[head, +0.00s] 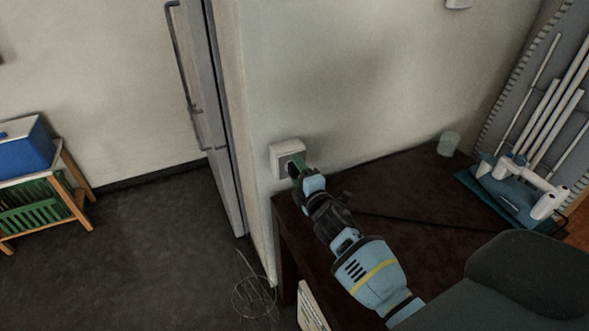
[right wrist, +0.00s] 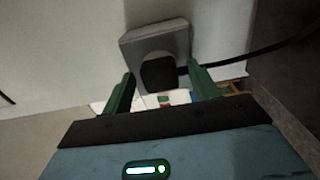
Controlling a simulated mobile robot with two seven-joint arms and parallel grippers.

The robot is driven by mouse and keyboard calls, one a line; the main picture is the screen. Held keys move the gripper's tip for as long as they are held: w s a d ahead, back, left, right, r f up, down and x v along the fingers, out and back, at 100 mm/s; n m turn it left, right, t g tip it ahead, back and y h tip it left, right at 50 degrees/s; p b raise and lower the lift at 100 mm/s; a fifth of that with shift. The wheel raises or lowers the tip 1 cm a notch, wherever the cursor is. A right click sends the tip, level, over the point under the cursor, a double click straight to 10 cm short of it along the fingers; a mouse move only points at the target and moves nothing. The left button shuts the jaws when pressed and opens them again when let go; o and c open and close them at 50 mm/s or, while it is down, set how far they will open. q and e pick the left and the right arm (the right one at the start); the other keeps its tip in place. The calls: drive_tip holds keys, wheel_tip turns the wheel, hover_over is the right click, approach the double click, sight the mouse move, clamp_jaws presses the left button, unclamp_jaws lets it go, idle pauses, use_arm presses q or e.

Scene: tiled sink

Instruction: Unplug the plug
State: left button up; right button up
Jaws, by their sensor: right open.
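A white wall socket (head: 288,157) is on the wall above the left end of the dark table. In the right wrist view the socket (right wrist: 156,42) has a black plug (right wrist: 158,74) seated in its face, with a black cable running off to the right. My right gripper (head: 296,172) is close to the socket in the head view. Its green fingers (right wrist: 160,92) are open in the right wrist view, one on each side of the plug and apart from it. The plug is hidden behind the gripper in the head view. My left gripper is not in view.
The dark table (head: 420,200) is mostly bare, with a black cable across it and a small cup (head: 448,144) by the wall. A teal tray with white items (head: 520,190) is at right.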

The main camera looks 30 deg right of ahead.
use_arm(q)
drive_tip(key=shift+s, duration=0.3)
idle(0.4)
use_arm(e)
drive_tip(key=c, duration=1.3)
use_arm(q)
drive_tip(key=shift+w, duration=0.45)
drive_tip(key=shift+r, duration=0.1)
use_arm(e)
drive_tip(key=shift+s, duration=0.15)
